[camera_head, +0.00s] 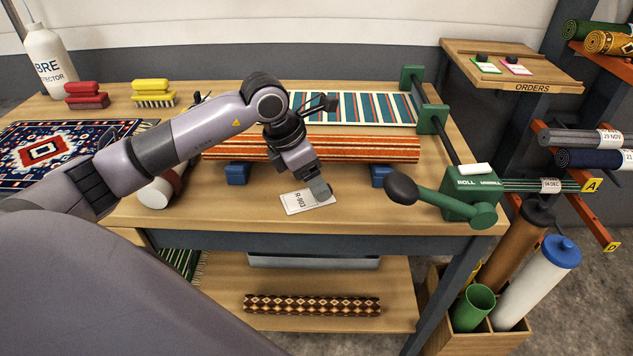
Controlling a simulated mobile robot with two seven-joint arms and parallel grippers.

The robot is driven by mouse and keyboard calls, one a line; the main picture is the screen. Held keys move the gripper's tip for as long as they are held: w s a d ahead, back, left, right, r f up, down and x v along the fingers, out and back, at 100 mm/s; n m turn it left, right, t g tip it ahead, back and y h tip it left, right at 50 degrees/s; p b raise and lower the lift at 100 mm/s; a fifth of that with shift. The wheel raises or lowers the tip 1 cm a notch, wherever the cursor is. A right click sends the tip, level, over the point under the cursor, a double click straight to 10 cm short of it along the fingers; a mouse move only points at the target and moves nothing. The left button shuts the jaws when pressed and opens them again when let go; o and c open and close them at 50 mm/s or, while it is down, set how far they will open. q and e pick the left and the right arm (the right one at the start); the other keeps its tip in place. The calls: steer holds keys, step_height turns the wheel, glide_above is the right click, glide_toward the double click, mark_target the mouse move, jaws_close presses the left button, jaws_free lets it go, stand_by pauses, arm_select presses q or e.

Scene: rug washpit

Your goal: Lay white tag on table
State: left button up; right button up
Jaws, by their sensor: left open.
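The white tag (297,203), printed "R-903", appears to lie flat on the wooden table (240,212) near its front edge. My left gripper (320,192) points down at the tag's right part, and its finger covers a little of the tag. The gripper is open; whether a finger touches the tag cannot be told. My right gripper is not in view.
Behind the tag a rolled striped rug (350,149) rests on blue blocks (237,174). A green roller with a black-knobbed crank (402,188) stands to the right. A white cylinder (156,192) lies left. Bare table surrounds the tag.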

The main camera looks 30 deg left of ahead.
mark_target(294, 202)
arm_select(q)
steer(key=v, duration=1)
steer(key=shift+f, duration=0.1)
